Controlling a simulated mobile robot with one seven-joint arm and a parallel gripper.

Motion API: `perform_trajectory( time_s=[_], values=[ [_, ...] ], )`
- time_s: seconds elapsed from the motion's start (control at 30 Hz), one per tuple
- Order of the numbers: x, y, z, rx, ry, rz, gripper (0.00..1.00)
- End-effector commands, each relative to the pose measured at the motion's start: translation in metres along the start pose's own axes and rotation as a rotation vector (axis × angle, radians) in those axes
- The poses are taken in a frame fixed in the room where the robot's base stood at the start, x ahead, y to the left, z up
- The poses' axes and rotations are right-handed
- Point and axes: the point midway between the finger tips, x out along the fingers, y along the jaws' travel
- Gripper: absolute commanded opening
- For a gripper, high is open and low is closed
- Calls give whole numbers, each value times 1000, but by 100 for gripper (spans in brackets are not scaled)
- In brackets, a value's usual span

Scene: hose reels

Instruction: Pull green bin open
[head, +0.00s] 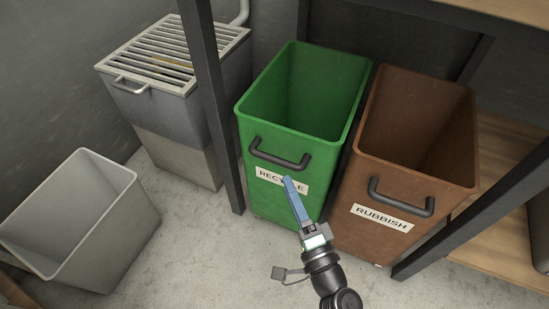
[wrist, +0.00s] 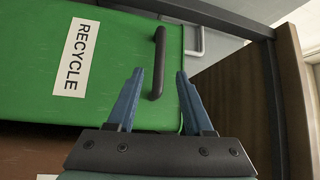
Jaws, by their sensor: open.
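The green bin (head: 318,188) with a RECYCLE label stands under a dark-framed table, empty as far as I see into it. Its black handle (head: 280,155) is on the front face above the label. My gripper (head: 288,182) is in front of the label, just below the handle in the head view. In the wrist view, the open blue fingers (wrist: 157,80) point at the green bin's front (wrist: 110,60), and the black handle (wrist: 158,63) lies between their tips in the picture. I cannot tell whether the fingers touch it. Nothing is held.
The brown RUBBISH bin (head: 358,190) stands close on the right. A black table leg (head: 214,110) rises on the left. A grey grated unit (head: 160,110) and a pale open bin (head: 110,235) are further left. Concrete floor (head: 200,250) lies clear in front.

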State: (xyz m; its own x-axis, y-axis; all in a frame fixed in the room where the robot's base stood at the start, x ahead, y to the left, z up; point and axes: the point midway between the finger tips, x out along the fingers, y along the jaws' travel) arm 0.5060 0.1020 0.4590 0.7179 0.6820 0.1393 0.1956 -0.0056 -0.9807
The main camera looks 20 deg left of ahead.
Motion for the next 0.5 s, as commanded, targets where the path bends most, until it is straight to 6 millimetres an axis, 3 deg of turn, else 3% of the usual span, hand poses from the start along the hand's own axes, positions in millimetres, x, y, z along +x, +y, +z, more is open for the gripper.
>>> perform_trajectory(
  time_s=[0.2,0.5],
  values=[
    [48,2,1,-2,-4,-3,52],
    [82,1,1,0,-3,0,52]
  ],
)
